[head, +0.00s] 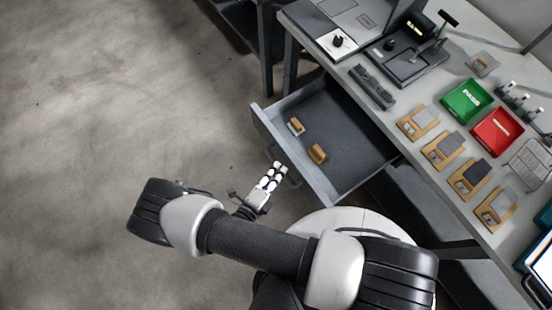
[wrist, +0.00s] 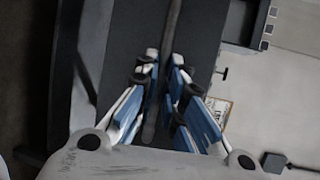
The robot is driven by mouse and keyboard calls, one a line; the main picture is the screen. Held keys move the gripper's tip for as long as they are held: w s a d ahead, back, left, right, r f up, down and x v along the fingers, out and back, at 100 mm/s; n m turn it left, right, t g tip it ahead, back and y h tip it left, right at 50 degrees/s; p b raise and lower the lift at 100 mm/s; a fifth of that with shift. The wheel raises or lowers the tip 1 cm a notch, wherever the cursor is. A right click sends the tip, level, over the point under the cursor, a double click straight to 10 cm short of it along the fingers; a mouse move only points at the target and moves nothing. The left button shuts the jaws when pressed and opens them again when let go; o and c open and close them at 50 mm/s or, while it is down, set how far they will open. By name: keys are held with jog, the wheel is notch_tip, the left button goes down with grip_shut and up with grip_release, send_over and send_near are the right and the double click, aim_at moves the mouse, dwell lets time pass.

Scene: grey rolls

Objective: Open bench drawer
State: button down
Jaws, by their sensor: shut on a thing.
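The bench drawer (head: 345,132) is pulled well out from under the bench, and its grey inside shows. Two small wooden pieces lie in it, one (head: 296,127) near the front left and one (head: 317,153) nearer the middle. My gripper (head: 276,171) is at the outer side of the drawer's front panel, shut on the drawer handle (head: 295,183). In the wrist view the fingers (wrist: 162,70) close on both sides of the dark handle bar (wrist: 173,28). The fingers hide part of the handle.
The bench top (head: 400,99) carries a green tray (head: 466,101), a red tray (head: 497,132), several wooden-based pieces and a stand with a display (head: 415,28). Bare concrete floor (head: 130,90) lies open left of the drawer.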

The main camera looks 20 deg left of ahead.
jog(key=shift+a, duration=0.1)
jog(key=c, duration=1.7)
grip_release()
jog(key=v, duration=1.2)
